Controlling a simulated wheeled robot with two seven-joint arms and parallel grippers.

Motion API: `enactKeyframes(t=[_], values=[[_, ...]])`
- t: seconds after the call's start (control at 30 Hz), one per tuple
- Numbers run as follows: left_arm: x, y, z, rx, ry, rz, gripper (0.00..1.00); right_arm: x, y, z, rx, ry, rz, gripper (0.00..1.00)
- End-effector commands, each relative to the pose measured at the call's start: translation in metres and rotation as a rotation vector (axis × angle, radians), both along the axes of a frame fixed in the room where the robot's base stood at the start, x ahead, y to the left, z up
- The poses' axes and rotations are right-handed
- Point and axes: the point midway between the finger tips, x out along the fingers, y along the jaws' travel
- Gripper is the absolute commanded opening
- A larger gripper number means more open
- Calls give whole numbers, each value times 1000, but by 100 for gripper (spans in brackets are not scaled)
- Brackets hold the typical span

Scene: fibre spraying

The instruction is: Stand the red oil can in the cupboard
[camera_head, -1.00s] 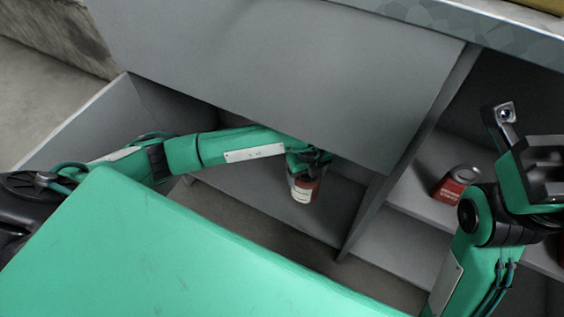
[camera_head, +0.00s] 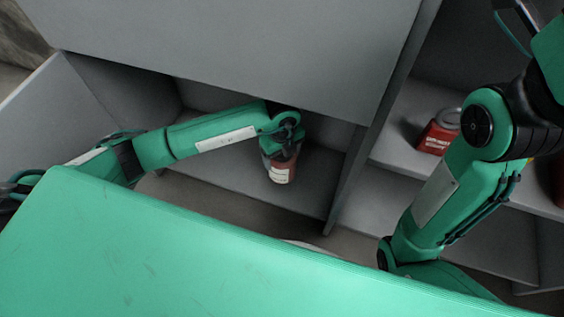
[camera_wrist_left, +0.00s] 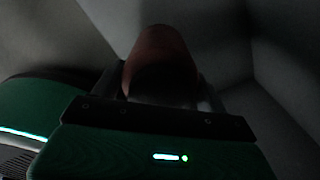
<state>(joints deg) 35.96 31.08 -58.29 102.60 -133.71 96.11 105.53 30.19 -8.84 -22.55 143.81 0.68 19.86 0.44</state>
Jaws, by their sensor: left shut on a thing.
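A red can with a pale label (camera_head: 282,172) is in the cupboard's left lower compartment, below the large grey panel. My left gripper (camera_head: 284,150) reaches in from the left and is shut on the can's upper part. The can looks roughly upright; whether its base touches the compartment floor (camera_head: 225,178) I cannot tell. In the dark left wrist view the can (camera_wrist_left: 160,62) shows as a dim reddish shape between the fingers, near grey walls. My right arm is at the right; its gripper's jaws are out of frame.
A grey upright divider (camera_head: 372,135) separates the compartments. A further red thing shows at the right edge, partly cut off.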

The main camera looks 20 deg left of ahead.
Motion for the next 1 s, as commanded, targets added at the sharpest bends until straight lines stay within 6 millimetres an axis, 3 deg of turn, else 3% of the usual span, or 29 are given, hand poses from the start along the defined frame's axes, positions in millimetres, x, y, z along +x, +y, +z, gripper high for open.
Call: enactKeyframes(t=[0.03,0.2,0.67,0.7,0.77,0.8,1.0], values=[[0,0,-12,-1,-1,0,42,-3,-1,-5,8,-10,4,33],[0,0,-30,-1,-1,0,42,-6,0,-18,14,-14,6,33],[0,0,-33,-1,-1,0,42,-7,1,-17,16,-15,7,33],[0,0,-33,0,0,0,81,-7,1,-17,15,-15,6,33],[0,0,-33,0,0,0,93,-7,1,-17,14,-15,7,33],[0,0,-33,0,0,0,97,-7,1,-17,14,-15,7,33],[0,0,-33,0,0,0,97,-7,1,-17,15,-16,7,33]])
